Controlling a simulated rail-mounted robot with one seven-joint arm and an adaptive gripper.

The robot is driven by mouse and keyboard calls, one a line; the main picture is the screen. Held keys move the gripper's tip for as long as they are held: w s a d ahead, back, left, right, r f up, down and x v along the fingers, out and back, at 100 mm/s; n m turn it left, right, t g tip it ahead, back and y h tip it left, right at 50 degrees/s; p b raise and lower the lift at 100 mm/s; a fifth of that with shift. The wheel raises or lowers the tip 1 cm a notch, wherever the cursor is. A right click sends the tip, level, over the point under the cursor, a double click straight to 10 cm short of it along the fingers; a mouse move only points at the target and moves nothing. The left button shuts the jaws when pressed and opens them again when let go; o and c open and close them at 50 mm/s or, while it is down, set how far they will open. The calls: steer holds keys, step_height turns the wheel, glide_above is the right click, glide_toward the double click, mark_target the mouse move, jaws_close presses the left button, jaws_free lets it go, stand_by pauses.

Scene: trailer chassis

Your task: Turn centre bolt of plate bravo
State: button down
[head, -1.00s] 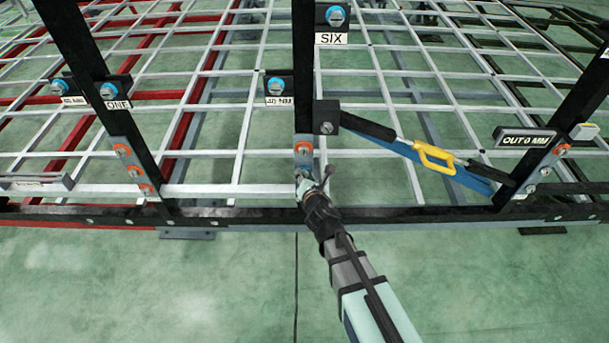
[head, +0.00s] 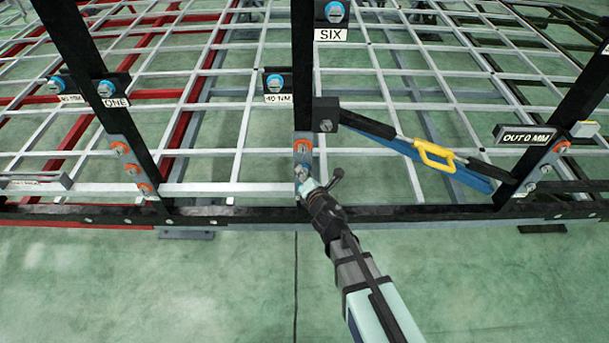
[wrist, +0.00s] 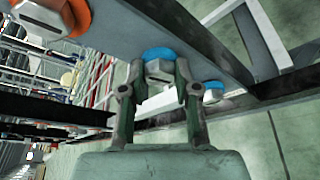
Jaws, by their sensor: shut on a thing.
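The grey plate on the middle black post (head: 303,128) carries a column of bolts. Its top bolt (head: 303,147) has an orange washer and shows at upper left in the wrist view (wrist: 50,15). The centre bolt (wrist: 159,70) has a hex head with a dark slot and a blue washer (wrist: 158,54). My gripper (wrist: 152,82) is shut on this bolt head, one finger on each side. In the head view my gripper (head: 304,184) covers the lower part of the plate. A lower bolt (wrist: 213,91) with a blue washer shows just right of the fingers. I see no plate name.
A yellow-handled turnbuckle strut (head: 434,157) slants right of the post toward an "OUT 0 MM" display (head: 526,136). A left plate (head: 133,165) has orange-washered bolts. A black lower rail (head: 420,213) runs behind my wrist. The green floor in front is clear.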

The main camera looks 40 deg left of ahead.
steer(key=n+t+h+b, duration=0.1)
steer(key=n+t+b, duration=0.2)
steer(key=n+b, duration=0.5)
steer(key=n+t+b, duration=0.4)
steer(key=n+b, duration=0.3)
steer(key=n, duration=0.7)
steer(key=f+n+t+h+b, duration=0.1)
steer(key=n+t+b, duration=0.3)
steer(key=n+b, duration=0.4)
steer(key=shift+s+a+n+h+b, duration=0.15)
steer(key=shift+n, duration=0.9)
steer(key=shift+s+a+n+h+b, duration=0.1)
steer(key=shift+s+n+h+b, duration=0.05)
steer(key=shift+n, duration=0.9)
steer(key=shift+f, duration=0.1)
steer(key=c, duration=0.8)
jaws_free()
steer(key=shift+c, duration=0.2)
